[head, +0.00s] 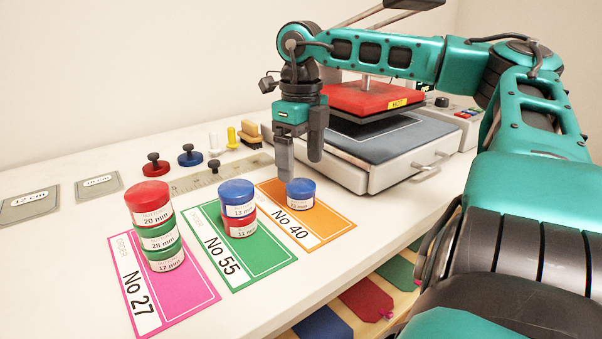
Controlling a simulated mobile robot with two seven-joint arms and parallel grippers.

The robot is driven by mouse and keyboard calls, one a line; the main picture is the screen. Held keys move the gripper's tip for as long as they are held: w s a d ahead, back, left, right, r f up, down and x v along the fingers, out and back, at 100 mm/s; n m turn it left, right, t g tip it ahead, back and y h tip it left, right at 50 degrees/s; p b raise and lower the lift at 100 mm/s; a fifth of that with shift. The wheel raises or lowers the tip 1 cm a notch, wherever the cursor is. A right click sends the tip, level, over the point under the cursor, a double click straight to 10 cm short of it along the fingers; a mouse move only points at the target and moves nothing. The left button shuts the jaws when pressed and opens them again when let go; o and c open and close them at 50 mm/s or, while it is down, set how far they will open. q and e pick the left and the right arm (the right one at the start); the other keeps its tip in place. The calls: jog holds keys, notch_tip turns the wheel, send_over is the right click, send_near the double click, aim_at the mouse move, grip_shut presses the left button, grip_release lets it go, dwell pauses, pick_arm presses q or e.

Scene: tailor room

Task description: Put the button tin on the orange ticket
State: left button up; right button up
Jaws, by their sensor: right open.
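The orange ticket (328,222), marked No 40, lies on the white table. A small tin with a blue lid (301,188) stands on its upper part. The green ticket (262,258), No 55, carries a stack of a blue-lidded tin (237,197) over a red-lidded tin (241,226). The pink ticket (190,292), No 27, carries a stack with a red-lidded tin (148,203) on top and green-lidded tins below. My right gripper (301,168) is open and empty, pointing down just above and behind the tin on the orange ticket. My left gripper is not in view.
A heat press (378,160) with a red upper plate stands behind the gripper. A ruler (205,178), dark-knobbed weights (155,165), a yellow-handled stamp (232,138) and grey cards (30,204) lie at the back left. Coloured tags (366,300) lie below the table's front edge.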

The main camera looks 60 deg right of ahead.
aim_at(301, 185)
notch_tip(301, 185, up, 6)
jog(key=p, duration=0.1)
jog(key=shift+r, duration=0.2)
jog(key=shift+s, duration=0.1)
dwell(0.5)
